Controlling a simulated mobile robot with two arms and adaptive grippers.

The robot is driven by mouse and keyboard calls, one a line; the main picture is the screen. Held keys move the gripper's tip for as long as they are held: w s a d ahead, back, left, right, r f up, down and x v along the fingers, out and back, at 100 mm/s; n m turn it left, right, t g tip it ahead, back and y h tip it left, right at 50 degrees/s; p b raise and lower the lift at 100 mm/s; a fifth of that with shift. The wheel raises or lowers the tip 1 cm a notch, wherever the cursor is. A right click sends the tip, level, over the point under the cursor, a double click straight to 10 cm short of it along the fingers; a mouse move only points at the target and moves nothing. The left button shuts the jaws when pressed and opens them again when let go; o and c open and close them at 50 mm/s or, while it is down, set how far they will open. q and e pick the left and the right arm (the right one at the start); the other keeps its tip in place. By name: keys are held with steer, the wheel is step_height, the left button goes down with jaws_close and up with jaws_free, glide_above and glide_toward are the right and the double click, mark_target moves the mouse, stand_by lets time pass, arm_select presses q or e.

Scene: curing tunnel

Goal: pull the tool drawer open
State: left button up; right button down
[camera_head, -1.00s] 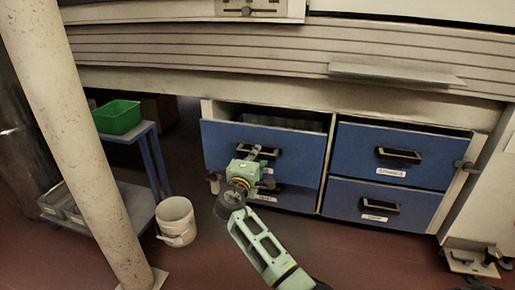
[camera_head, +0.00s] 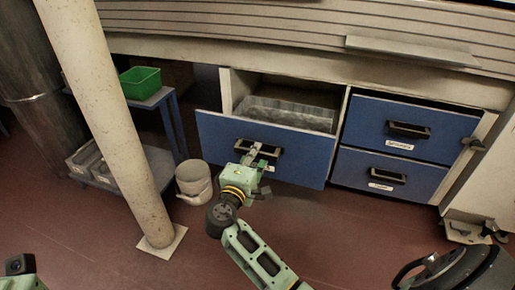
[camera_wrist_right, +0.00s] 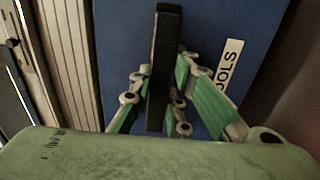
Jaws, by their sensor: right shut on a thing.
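The tool drawer (camera_head: 310,155) is the blue-fronted upper left drawer of the cabinet. It stands well out from the cabinet, and the space behind its front is open to view. Its black handle (camera_head: 275,153) is in my right gripper (camera_head: 254,153). In the right wrist view the handle (camera_wrist_right: 168,35) runs upright between the green fingers of the gripper (camera_wrist_right: 165,78), which are shut on it. A white label (camera_wrist_right: 230,65) ending in "OOLS" shows beside it.
A grey ribbed tray (camera_head: 290,112) shows inside the drawer opening. Two shut blue drawers (camera_head: 410,132) are on the right. A white bucket (camera_head: 193,180), a post (camera_head: 110,120) and a cart with a green bin (camera_head: 140,82) stand left.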

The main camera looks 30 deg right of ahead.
steer(key=c, duration=1.6)
jaws_free()
steer(key=shift+c, duration=0.2)
steer(key=v, duration=1.2)
